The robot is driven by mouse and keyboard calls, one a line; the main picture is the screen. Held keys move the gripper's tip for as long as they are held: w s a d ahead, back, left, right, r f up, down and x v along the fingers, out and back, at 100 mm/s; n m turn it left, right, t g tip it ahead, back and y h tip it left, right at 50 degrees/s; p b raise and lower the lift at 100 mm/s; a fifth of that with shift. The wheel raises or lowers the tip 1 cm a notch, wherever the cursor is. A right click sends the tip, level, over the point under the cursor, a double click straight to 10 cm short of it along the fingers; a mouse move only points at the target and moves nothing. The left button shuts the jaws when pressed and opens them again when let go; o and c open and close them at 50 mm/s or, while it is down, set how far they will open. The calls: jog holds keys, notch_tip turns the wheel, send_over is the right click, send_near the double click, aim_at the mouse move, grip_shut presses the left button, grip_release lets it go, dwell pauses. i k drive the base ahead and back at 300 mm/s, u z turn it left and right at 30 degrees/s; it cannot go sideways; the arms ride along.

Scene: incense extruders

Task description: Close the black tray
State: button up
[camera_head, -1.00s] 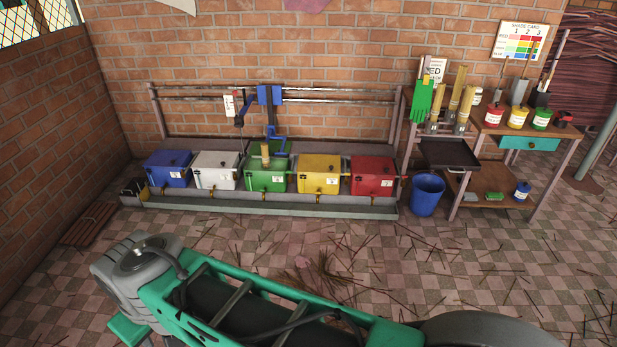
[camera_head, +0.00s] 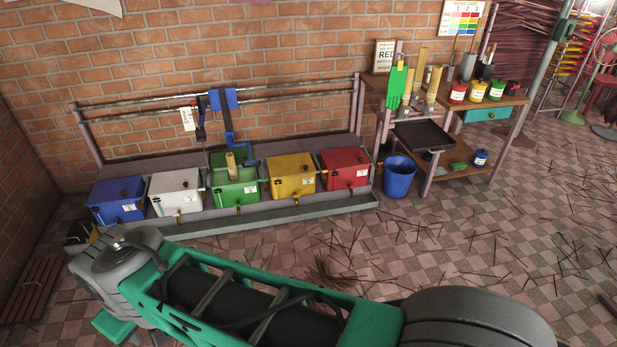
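The black tray (camera_head: 421,134) shows in the head view, right of centre. It is a shallow, dark tray that juts forward from a workbench, below the bench top and above a lower shelf. It looks pulled out, and its inside appears empty. My gripper is not in view, so its state and its distance from the tray cannot be seen.
A blue bucket (camera_head: 399,178) stands on the floor below and left of the tray. A teal drawer (camera_head: 487,113) is to its right. Checkered floor (camera_head: 480,240) with scattered sticks lies before the bench.

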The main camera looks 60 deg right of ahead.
aim_at(418, 136)
jog(key=z, duration=0.6)
jog(key=i, duration=0.7)
jog(key=z, duration=1.25)
jog(key=i, duration=0.35)
jog(key=z, duration=0.35)
